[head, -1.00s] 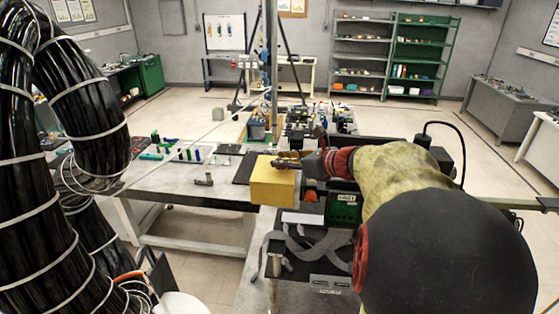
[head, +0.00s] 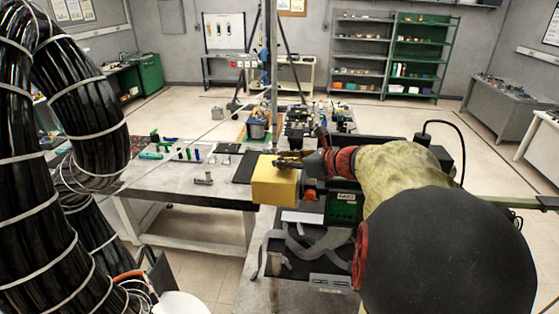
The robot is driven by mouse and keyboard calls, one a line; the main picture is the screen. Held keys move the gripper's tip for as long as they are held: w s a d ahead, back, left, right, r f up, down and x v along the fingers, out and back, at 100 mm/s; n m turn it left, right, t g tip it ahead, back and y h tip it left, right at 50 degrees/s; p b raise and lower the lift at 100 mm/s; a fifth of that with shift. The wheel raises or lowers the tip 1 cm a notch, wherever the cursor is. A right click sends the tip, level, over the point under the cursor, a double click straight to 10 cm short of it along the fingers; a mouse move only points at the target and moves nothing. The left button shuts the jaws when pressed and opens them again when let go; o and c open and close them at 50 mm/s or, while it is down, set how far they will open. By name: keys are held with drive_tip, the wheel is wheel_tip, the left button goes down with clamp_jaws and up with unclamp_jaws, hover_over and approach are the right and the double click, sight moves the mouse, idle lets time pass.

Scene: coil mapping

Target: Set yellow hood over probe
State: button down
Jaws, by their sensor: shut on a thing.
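The yellow hood (head: 275,187) is a box-like block in the middle of the head view. My gripper (head: 287,161) is shut on it at its top edge, with my arm coming in from the right. The hood is held beside the black and green instrument at the bench, near the table's right end. I cannot tell whether it touches anything below. The probe is not clearly visible; the hood or the arm may hide it.
A green-fronted device (head: 343,207) stands right of the hood. A grey table (head: 175,188) with small green and blue parts and a dark mat lies to the left. Grey straps lie on the bench in front. Thick black cables fill the left side.

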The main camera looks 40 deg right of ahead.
drive_tip(key=shift+d+f, duration=0.1)
drive_tip(key=c, duration=1.5)
unclamp_jaws()
drive_tip(key=shift+c, duration=0.2)
drive_tip(key=shift+s, duration=0.15)
